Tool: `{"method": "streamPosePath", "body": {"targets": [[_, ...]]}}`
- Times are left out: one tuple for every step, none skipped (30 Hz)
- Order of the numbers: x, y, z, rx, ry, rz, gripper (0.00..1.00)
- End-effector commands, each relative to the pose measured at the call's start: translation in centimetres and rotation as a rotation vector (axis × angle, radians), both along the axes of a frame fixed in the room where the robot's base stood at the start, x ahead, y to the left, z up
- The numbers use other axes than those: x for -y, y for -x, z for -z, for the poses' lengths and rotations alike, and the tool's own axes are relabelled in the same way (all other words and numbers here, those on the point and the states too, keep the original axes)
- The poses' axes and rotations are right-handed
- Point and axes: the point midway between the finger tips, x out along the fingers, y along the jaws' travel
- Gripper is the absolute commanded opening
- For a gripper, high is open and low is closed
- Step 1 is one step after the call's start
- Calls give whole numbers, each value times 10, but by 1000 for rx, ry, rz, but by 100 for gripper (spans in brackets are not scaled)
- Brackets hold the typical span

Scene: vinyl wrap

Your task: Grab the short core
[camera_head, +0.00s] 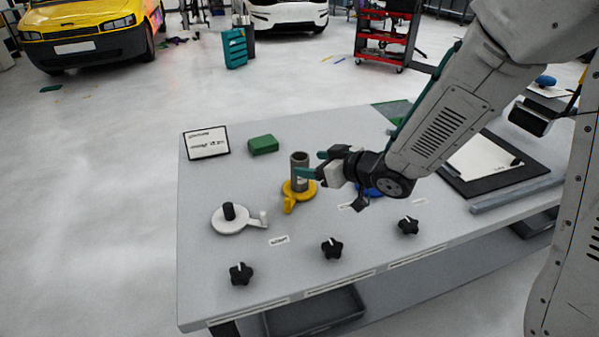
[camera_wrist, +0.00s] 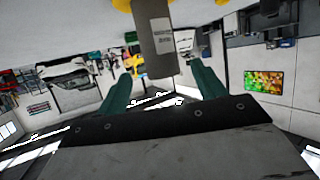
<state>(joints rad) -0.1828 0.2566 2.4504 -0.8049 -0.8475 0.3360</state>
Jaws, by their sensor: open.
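The short core is a grey-brown hollow cylinder (camera_head: 299,168) standing upright on a yellow round holder (camera_head: 298,190) on the table. In the wrist view the core (camera_wrist: 157,45) hangs from the top of the picture, beyond and between the two fingers, with a small label on its side. My gripper (camera_head: 309,173) is just right of the core at the height of its side. Its two teal fingers are apart in the wrist view (camera_wrist: 160,88), with nothing held. Whether a fingertip touches the core I cannot tell.
A white holder with a black post (camera_head: 229,217) stands to the left. A blue holder (camera_head: 369,190) is partly hidden behind my gripper. A green block (camera_head: 263,145) and a sign (camera_head: 206,143) stand behind. Several black knobs (camera_head: 332,248) line the table's front.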

Motion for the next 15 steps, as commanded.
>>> {"method": "streamPosePath", "body": {"targets": [[-5,-4,3,-1,-1,-2,69],[-7,-6,4,-1,0,-2,69],[-10,-8,6,-1,0,-2,69],[-13,-11,7,-1,0,-1,69],[-15,-13,8,-1,0,0,69],[-18,-15,10,-1,1,0,69],[-21,-18,12,-2,1,-1,69],[-25,-21,13,-2,1,-1,69],[-29,-25,16,-1,2,0,69],[-33,-27,18,-1,2,-1,69],[-36,-30,19,-1,2,0,69],[-39,-34,21,0,1,1,69],[-42,-36,22,-1,2,1,69],[-44,-38,23,0,1,1,69],[-45,-40,24,0,1,1,69]]}}
